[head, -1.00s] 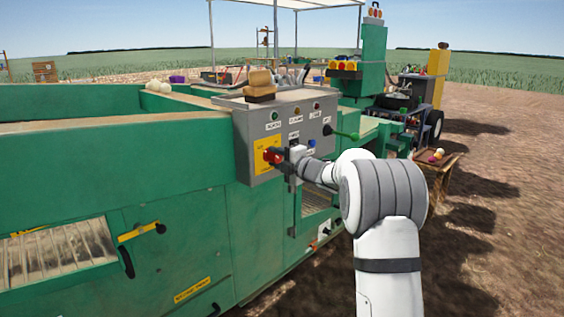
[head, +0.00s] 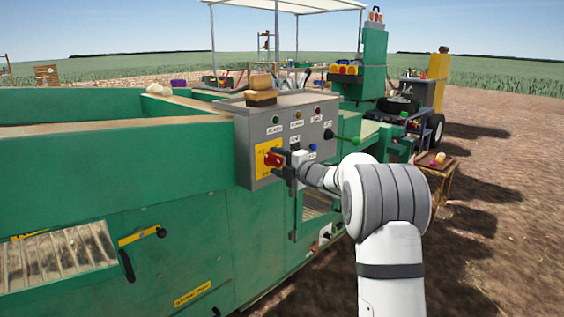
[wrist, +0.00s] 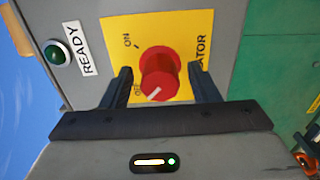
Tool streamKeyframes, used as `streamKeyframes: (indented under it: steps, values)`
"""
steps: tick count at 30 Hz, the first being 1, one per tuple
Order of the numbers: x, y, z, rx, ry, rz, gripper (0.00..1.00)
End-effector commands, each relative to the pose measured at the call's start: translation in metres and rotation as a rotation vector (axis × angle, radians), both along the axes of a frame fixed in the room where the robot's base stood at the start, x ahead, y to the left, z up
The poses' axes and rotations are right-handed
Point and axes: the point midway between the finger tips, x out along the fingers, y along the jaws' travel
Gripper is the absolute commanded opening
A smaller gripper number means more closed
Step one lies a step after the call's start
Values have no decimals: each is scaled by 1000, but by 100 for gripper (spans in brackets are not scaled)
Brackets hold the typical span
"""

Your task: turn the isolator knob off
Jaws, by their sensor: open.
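The red isolator knob (wrist: 160,72) sits on a yellow plate (wrist: 190,28) with ON and OFF lettering. Its white mark is at the lower left, beside the partly hidden OFF lettering and away from the ON tick. My gripper (wrist: 159,74) is open, with one dark finger on each side of the knob. A small gap shows at the left finger; contact at the right is hard to tell. In the head view the knob (head: 273,159) is on the grey control box (head: 245,120), with my gripper (head: 281,163) at its right.
A green READY lamp (wrist: 57,53) is on the same panel. The green machine (head: 180,240) fills the left. Open soil (head: 490,250) lies at the right.

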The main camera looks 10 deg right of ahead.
Motion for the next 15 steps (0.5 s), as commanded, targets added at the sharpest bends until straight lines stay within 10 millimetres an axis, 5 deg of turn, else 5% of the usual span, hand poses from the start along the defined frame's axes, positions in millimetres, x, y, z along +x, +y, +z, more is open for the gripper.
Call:
streamKeyframes:
  steps: [15]
  values:
    - [-57, -43, 1, -1, -1, -2, 55]
